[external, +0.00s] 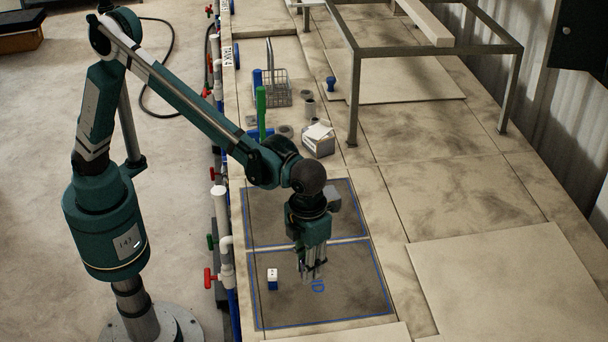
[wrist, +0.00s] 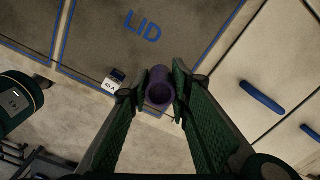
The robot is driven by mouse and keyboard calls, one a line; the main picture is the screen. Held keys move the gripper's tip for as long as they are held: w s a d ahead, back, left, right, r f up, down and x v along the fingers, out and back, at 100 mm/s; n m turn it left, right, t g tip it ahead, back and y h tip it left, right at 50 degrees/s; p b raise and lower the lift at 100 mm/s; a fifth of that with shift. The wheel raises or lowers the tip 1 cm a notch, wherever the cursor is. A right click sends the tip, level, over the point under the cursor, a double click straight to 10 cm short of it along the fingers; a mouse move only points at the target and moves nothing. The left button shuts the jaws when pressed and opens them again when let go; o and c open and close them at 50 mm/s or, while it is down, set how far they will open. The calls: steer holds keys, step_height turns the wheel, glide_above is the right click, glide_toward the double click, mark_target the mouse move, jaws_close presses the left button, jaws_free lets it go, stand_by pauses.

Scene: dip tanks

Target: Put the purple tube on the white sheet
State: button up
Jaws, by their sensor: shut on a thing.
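My gripper (external: 312,272) is shut on the purple tube (wrist: 160,90), which sits between the two green-padded fingers with its open end facing the wrist camera. In the external view my gripper points down over the dark, blue-outlined lid area marked LID, and I cannot make out the tube there. I cannot tell how high it is held. A large pale sheet (external: 510,285) lies flat at the right front, to the right of my gripper. Another pale sheet (external: 400,78) lies under the metal frame. I cannot tell which is the white sheet.
A small white and blue block (external: 272,279) stands left of my gripper and also shows in the wrist view (wrist: 113,80). Farther back are a green tube (external: 261,112), a wire basket (external: 277,90), a small box (external: 318,141) and a tall metal frame (external: 353,95).

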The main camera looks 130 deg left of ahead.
steer(key=s+a+r+n, duration=0.1)
steer(key=s+a+n, duration=0.2)
steer(key=a, duration=0.7)
steer(key=s+a+r+n, duration=0.1)
steer(key=s+a+n, duration=0.1)
steer(key=a, duration=0.8)
step_height(320, 180, up, 6)
steer(key=n, duration=1.4)
glide_above(318, 131)
steer(key=shift+a, duration=0.1)
steer(key=shift+f+p, duration=0.3)
steer(key=shift+f, duration=2.65)
steer(key=shift+f, duration=0.1)
steer(key=shift+f, duration=1.95)
steer(key=shift+f, duration=0.1)
